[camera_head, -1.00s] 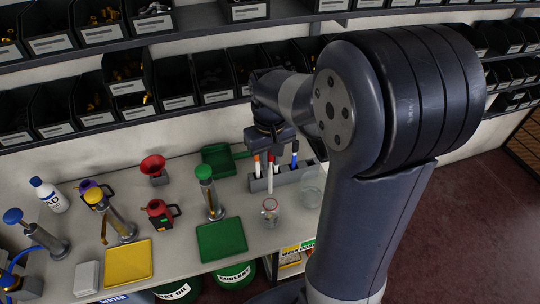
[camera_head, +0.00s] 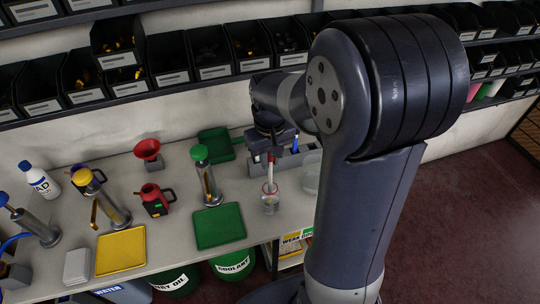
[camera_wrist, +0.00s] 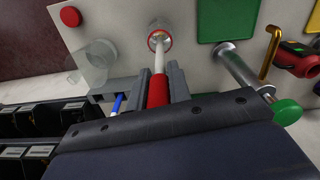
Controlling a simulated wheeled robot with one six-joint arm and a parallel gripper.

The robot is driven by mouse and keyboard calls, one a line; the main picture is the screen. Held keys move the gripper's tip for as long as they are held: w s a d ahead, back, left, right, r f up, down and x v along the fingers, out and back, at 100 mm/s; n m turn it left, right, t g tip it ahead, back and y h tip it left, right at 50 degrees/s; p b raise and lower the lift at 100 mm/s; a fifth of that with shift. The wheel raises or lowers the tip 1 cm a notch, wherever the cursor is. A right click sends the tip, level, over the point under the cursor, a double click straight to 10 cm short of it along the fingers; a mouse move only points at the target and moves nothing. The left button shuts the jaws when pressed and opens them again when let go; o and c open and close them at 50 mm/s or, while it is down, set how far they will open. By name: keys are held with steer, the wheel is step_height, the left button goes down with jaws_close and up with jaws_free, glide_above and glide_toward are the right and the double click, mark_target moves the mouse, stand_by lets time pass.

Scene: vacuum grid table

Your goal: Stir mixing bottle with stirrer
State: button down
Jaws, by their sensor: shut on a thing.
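My gripper (camera_wrist: 157,85) is shut on the stirrer, a white rod (camera_wrist: 159,62) with a red handle (camera_wrist: 158,92). The stirrer (camera_head: 270,173) points down in the head view. The mixing bottle (camera_head: 269,206) is a clear glass vessel with a red rim, upright on the table below my gripper (camera_head: 270,150). In the wrist view the rod's lower end is inside the rim of the mixing bottle (camera_wrist: 160,35). Whether it touches the glass cannot be told.
A grey holder (camera_head: 287,178) with a blue-handled tool (camera_head: 295,146) stands close behind. A clear beaker (camera_head: 311,180) is right of the bottle. A green mat (camera_head: 219,226) and green-topped cylinder (camera_head: 208,178) stand left. Shelves of bins (camera_head: 170,77) line the wall.

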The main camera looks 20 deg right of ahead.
mark_target(270, 179)
steer(key=shift+f+b, duration=2.75)
steer(key=shift+f, duration=1.4)
steer(key=shift+s, duration=0.2)
